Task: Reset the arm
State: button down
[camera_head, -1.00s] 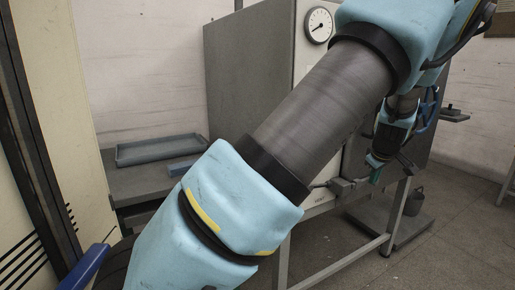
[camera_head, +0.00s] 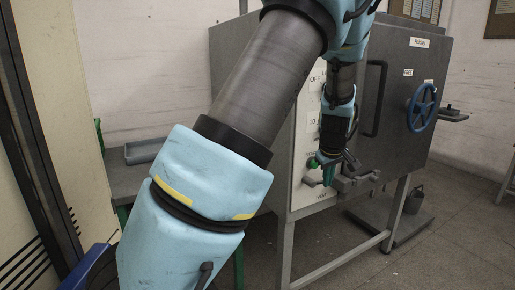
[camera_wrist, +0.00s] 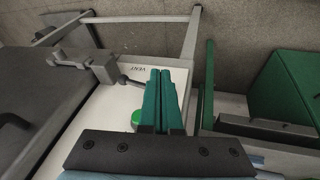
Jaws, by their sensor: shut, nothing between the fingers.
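My arm crosses the head view from the lower left to the top. My gripper (camera_head: 329,178) hangs pointing down in front of the white control panel (camera_head: 306,190) of a grey cabinet machine. In the wrist view its two green fingers (camera_wrist: 160,74) lie side by side, shut with nothing between them. A round green button (camera_wrist: 137,117) shows just left of the fingers in the wrist view; whether they touch it I cannot tell. The panel's lettering "VENT" (camera_wrist: 136,67) shows near the fingertips.
The machine's grey door (camera_head: 393,140) carries a blue handwheel (camera_head: 422,107) and a bar handle. A grey latch (camera_head: 352,183) juts out below. A grey tray (camera_head: 143,151) sits on a bench at left. Floor at the lower right is clear.

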jog(key=s+a+r+m+g, duration=0.1)
jog(key=s+a, duration=0.5)
jog(key=a, duration=0.3)
jog(key=s+a+r+m+g+p, duration=0.1)
jog(key=s+a+m, duration=0.1)
jog(key=s+a, duration=0.3)
jog(key=s+a+r+m+y+p, duration=0.1)
jog(key=s+a, duration=0.5)
jog(key=a, duration=0.7)
jog(key=shift+s+a+m+g, duration=0.35)
jog(key=shift+a+m+g, duration=0.05)
jog(key=shift+m, duration=0.2)
